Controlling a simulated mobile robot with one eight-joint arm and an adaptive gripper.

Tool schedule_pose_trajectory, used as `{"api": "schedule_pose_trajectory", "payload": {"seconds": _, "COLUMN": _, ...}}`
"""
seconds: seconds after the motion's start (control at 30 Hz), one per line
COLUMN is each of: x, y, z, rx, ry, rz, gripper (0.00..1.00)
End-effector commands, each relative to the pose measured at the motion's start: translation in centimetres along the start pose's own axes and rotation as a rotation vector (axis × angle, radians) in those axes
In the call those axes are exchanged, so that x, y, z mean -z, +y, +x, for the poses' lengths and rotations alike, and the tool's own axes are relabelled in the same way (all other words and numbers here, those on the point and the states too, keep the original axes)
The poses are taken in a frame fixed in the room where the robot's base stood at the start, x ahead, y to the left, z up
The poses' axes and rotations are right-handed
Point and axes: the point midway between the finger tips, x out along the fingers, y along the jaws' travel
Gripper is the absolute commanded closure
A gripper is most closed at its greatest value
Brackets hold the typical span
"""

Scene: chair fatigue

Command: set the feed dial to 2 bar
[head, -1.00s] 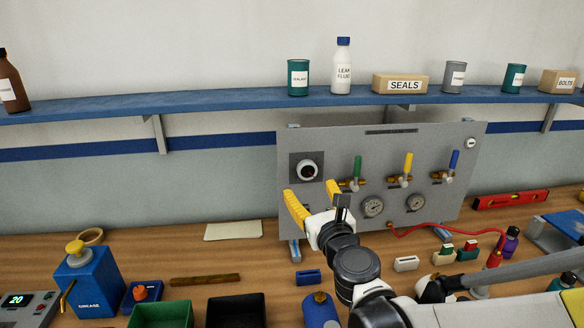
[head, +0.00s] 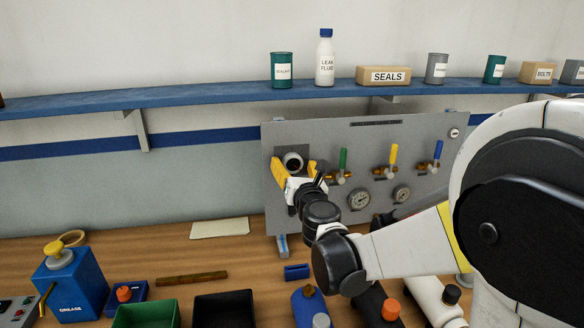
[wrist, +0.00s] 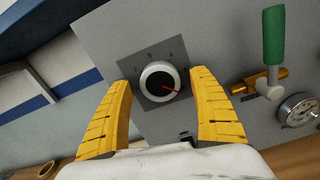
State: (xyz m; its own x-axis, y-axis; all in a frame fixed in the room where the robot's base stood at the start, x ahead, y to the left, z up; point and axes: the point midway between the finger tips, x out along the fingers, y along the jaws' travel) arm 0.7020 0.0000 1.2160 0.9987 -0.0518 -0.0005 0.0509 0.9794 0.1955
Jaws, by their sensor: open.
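The feed dial (head: 293,162) is a round black knob with a white rim on a dark square plate, at the upper left of the grey panel (head: 410,140). My gripper (head: 296,168) has yellow fingers and is open in front of the dial. In the wrist view my gripper (wrist: 160,95) has one finger on each side of the dial, with visible gaps, holding nothing. My arm hides the panel's lower left part.
A green-handled valve (wrist: 272,50) sits right of the dial, with a gauge (wrist: 299,109) below it. Yellow (head: 393,157) and blue (head: 438,152) valve handles are farther right. The shelf (head: 200,97) runs above the panel. Bottles and bins crowd the bench front.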

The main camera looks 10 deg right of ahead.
Motion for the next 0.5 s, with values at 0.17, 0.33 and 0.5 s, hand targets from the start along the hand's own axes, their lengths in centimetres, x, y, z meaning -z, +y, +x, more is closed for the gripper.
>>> {"api": "schedule_pose_trajectory", "payload": {"seconds": 0.17, "x": -0.03, "y": 0.01, "z": 0.01, "rx": 0.0, "ry": 0.0, "rz": 0.0, "gripper": 0.29}}
{"api": "schedule_pose_trajectory", "payload": {"seconds": 0.33, "x": -0.02, "y": 0.01, "z": -0.01, "rx": 0.0, "ry": 0.0, "rz": -0.001, "gripper": 0.74}}
{"api": "schedule_pose_trajectory", "payload": {"seconds": 0.5, "x": -0.02, "y": 0.02, "z": -0.01, "rx": 0.0, "ry": 0.0, "rz": -0.002, "gripper": 0.82}}
